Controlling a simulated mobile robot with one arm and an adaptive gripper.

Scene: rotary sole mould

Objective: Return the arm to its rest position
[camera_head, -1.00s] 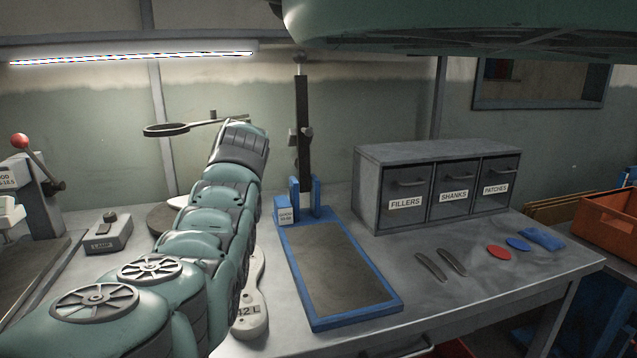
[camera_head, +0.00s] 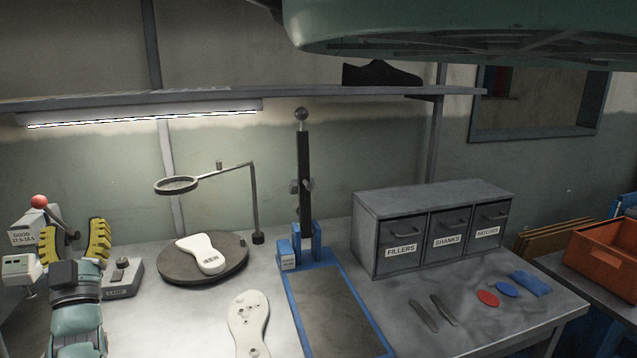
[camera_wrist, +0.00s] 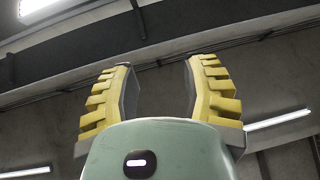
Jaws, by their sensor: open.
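My gripper (camera_head: 75,243) shows at the left of the head view, its two yellow ribbed fingers pointing up and spread apart with nothing between them. It is in front of the left part of the bench, near the lamp box (camera_head: 123,277). In the wrist view my gripper (camera_wrist: 160,92) is also open and empty, with only the ceiling and its lights beyond the fingers. Part of my arm shows below the gripper at the lower left.
A white sole (camera_head: 201,253) lies on the round turntable (camera_head: 175,270) under a ring magnifier (camera_head: 177,185). Another pale sole (camera_head: 248,322) lies at the front. A blue-framed tray (camera_head: 298,325), a drawer cabinet (camera_head: 420,205) and small parts occupy the right. A shelf (camera_head: 240,96) holds a black shoe (camera_head: 382,75).

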